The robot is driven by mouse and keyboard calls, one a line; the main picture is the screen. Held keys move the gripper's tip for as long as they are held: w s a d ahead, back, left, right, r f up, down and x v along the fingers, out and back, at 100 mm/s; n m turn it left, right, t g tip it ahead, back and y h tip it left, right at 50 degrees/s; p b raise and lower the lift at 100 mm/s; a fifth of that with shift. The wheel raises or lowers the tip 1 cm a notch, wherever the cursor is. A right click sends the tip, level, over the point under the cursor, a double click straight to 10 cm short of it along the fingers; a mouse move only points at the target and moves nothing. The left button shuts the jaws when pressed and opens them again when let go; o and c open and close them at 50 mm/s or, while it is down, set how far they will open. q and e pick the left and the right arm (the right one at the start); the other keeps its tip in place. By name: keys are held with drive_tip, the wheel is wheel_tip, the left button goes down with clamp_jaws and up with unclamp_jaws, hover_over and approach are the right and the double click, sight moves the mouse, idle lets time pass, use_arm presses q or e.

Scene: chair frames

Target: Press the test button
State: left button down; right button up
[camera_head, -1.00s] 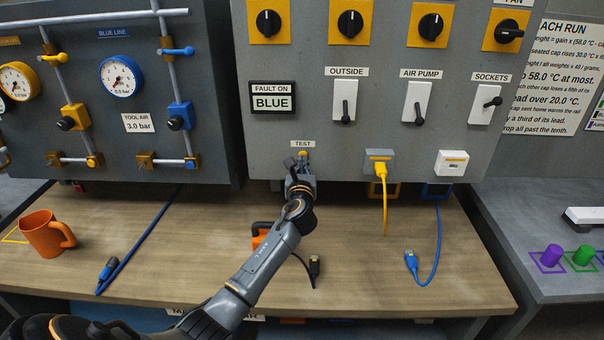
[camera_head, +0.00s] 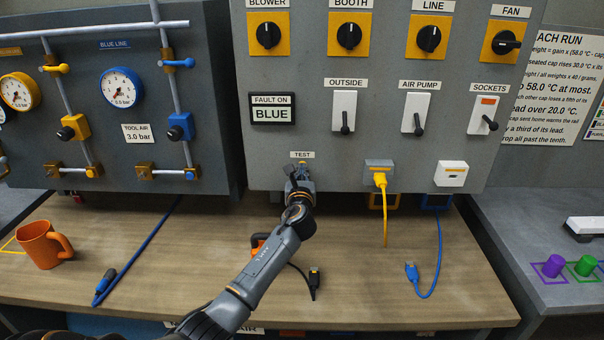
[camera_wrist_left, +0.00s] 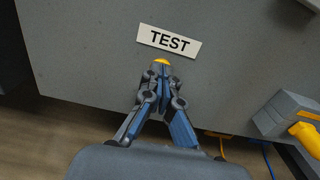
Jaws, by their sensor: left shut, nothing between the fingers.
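The yellow test button (camera_wrist_left: 161,61) shows just below the white TEST label (camera_wrist_left: 169,40) in the left wrist view, its lower part hidden by my fingertips. My left gripper (camera_wrist_left: 160,73) is shut and empty, its tips at the button and seemingly touching it. In the head view the left gripper (camera_head: 302,170) reaches up to the panel under the TEST label (camera_head: 302,154). How far the button is pressed in cannot be told. My right gripper is not in view.
The SOCKETS switch (camera_head: 485,115) has its lever down and an orange window showing. A grey socket with a yellow plug (camera_head: 380,179) and a white socket (camera_head: 451,173) sit right of the button. An orange mug (camera_head: 42,243) and blue cables lie on the bench.

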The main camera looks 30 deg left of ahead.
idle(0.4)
use_arm(q)
drive_tip(key=p+v, duration=0.3)
drive_tip(key=v, duration=0.2)
drive_tip(key=shift+s+d, duration=0.1)
drive_tip(key=shift+s, duration=0.15)
idle(0.8)
